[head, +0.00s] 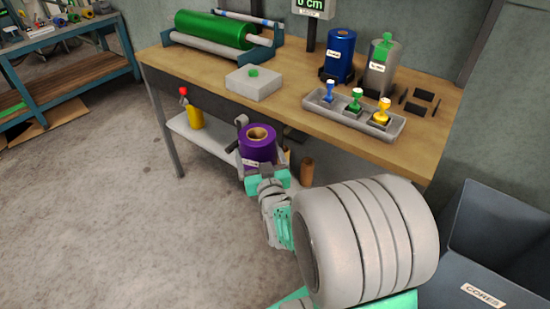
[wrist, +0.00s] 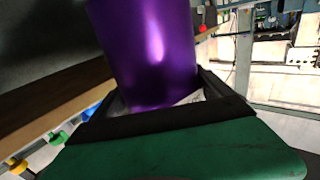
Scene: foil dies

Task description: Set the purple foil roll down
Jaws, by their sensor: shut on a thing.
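The purple foil roll (head: 257,146) is upright in the head view, with a brown core showing at its top. My gripper (head: 262,181) is shut on the roll low down, in front of the workbench's front edge. In the wrist view the purple roll (wrist: 145,50) fills the upper middle, with a pale label partly showing at its lower right. The dark gripper edges (wrist: 160,118) lie around its near end. The roll appears held in the air beside the bench, though its underside is hidden.
The wooden workbench (head: 210,85) carries a green roll (head: 215,30) on a stand, a blue roll (head: 340,53), a silver roll (head: 378,78), a white box (head: 253,83) and a tray (head: 393,127) of stamps. A lower shelf (head: 205,143) holds a yellow bottle (head: 195,117). A grey cores bin (head: 500,240) stands right.

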